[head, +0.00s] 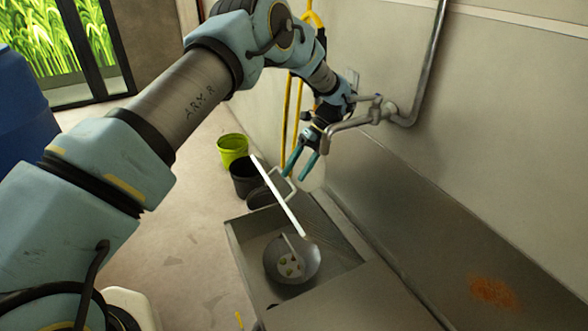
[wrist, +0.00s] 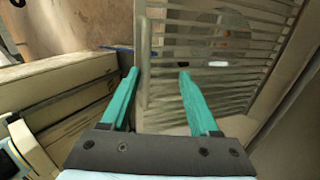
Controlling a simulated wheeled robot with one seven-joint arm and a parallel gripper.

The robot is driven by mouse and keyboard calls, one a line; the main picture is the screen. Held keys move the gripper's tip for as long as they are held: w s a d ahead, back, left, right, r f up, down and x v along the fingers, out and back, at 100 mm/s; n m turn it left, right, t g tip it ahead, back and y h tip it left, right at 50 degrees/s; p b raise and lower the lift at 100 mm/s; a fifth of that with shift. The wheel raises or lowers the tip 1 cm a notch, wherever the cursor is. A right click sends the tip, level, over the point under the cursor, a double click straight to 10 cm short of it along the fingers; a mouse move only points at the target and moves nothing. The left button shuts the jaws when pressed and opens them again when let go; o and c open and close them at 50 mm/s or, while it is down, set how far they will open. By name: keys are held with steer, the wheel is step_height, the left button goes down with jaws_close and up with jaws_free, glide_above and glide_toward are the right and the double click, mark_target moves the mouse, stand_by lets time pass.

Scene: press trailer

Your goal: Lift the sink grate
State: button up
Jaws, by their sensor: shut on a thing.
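The sink grate (head: 281,200) is raised and tilted at the back left of the sink (head: 340,262), with its pale edge toward the head camera. Its slats show in the wrist view (wrist: 215,62), with a handle bar (wrist: 145,62) between the fingers. My gripper (head: 296,170) is shut on the grate at its handle, below the tap; the fingers also show in the wrist view (wrist: 158,75). A dark round pan (head: 292,262) with small green pieces lies in the open basin. The exact finger contact is hard to make out.
A tap (head: 345,125) with a pipe juts from the wall close to my gripper. A green bucket (head: 232,150) and a black bucket (head: 245,177) stand on the floor behind the sink. Counter (head: 430,225) runs along the right. Floor at left is mostly clear.

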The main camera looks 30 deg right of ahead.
steer(key=shift+o, duration=0.3)
steer(key=shift+s, duration=0.1)
step_height(320, 180, up, 10)
stand_by(0.7)
steer(key=shift+a, duration=0.1)
stand_by(0.3)
